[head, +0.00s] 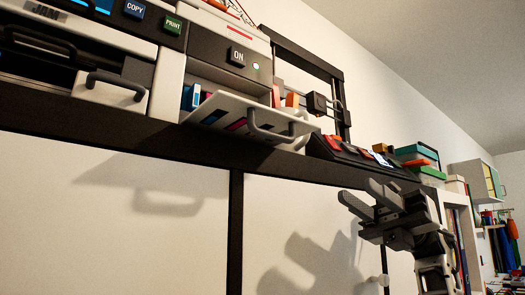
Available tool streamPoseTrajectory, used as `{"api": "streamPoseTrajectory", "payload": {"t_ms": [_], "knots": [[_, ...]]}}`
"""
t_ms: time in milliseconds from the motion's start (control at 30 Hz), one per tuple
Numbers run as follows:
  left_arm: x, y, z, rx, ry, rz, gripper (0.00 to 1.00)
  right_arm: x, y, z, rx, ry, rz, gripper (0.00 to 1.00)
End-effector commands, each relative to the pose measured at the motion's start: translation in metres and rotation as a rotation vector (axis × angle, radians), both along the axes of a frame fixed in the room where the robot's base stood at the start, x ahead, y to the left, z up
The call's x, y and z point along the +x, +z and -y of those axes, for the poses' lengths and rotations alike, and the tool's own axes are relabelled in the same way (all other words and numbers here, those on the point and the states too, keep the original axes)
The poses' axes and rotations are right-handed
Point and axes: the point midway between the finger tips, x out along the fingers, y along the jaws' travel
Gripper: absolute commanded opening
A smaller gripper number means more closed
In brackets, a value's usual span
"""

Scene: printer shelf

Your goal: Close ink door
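The ink door (237,114) is a white flap with coloured ink markings. It hangs open, tilted outward and down from its bay on the printer at the upper middle. A grey bar handle (268,128) sits at its right outer edge. Coloured cartridges (191,96) show in the bay behind it. My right gripper (357,192) is below and right of the door, in front of the lower panel. Its two fingers point up and left, apart from each other with nothing between them. It touches neither door nor handle. My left gripper is not in view.
Another handled front (113,88) with COPY and PRINT buttons lies left of the door. An ON button (238,57) sits above it. A dark shelf edge (130,127) runs beneath. A sloped button panel (350,152) and stacked boxes (417,154) stand to the right.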

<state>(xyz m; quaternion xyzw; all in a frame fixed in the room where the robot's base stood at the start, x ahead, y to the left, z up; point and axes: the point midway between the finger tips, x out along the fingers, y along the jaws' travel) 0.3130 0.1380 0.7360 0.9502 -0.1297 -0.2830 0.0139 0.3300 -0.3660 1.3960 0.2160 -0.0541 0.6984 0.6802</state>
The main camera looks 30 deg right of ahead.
Motion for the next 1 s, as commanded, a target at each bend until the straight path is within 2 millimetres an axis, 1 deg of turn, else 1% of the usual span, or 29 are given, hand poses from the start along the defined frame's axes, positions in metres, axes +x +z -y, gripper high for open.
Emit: {"api": "streamPoseTrajectory", "payload": {"t_ms": [67, 200, 500, 633, 800, 1000], "knots": [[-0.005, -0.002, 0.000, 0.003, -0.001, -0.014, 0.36, -0.001, 0.004, -0.008, -0.006, 0.001, 0.004, 0.30], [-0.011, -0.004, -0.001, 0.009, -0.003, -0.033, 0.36, -0.001, 0.013, -0.031, -0.006, 0.005, 0.005, 0.30], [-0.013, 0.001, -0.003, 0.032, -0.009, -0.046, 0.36, 0.000, 0.039, -0.093, -0.003, 0.007, 0.003, 0.30], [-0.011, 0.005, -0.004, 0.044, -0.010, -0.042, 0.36, 0.001, 0.048, -0.116, -0.004, 0.006, 0.003, 0.30], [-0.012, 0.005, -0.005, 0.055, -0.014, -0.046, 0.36, 0.002, 0.055, -0.136, -0.003, 0.005, 0.001, 0.30], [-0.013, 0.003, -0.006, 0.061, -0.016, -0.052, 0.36, 0.002, 0.058, -0.145, -0.002, 0.004, 0.002, 0.30]]}}
